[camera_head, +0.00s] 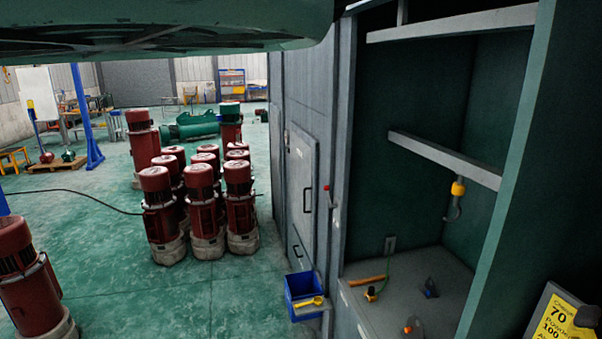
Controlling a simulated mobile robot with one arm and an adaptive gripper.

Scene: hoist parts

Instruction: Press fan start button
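I cannot make out a fan start button in the head view. A tall grey-green booth (312,110) with an open front fills the right half. Its side wall has a small panel door (301,180) with dark handles. A small red-tipped lever (331,196) is on the frame beside the opening. At the bottom right corner a dark panel carries a yellow label (563,318) with "70" and "100" on it, partly cut off by the frame edge. My gripper does not show.
Inside the booth, small tools lie on a grey bench (382,318) and a yellow hook (457,190) hangs from a beam. A blue bin (301,287) hangs outside. Several red motors (198,190) stand left. A large green body (160,25) spans the top.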

